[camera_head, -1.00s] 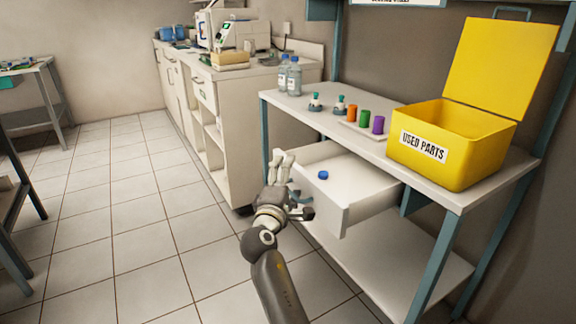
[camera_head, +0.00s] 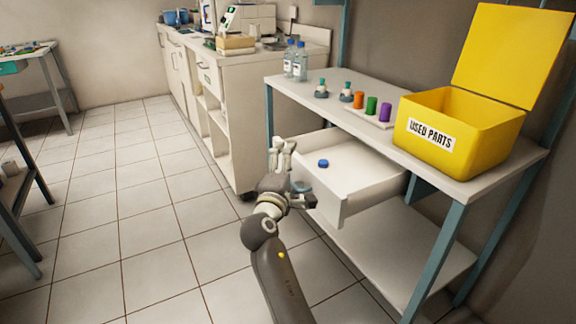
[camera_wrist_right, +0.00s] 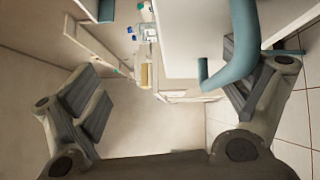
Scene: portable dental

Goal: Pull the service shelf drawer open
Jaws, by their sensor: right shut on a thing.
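The white service shelf drawer (camera_head: 352,160) stands pulled out from under the shelf top in the head view, with its inside open to view. A small blue round piece (camera_head: 323,163) lies in it. My right gripper (camera_head: 294,178) is at the drawer's front, shut on the teal drawer handle (camera_head: 303,187), which is partly covered by the fingers. In the right wrist view the curved teal handle (camera_wrist_right: 238,50) shows large beside the right-hand finger. My left gripper is not in view.
The shelf (camera_head: 425,165) carries bottles (camera_head: 295,62), small coloured pieces and an open yellow bin (camera_head: 470,145) marked USED PARTS. A cabinet (camera_head: 235,120) stands behind on the left. Tiled floor (camera_head: 140,220) is free left of my arm, with a dark-legged table at the left edge.

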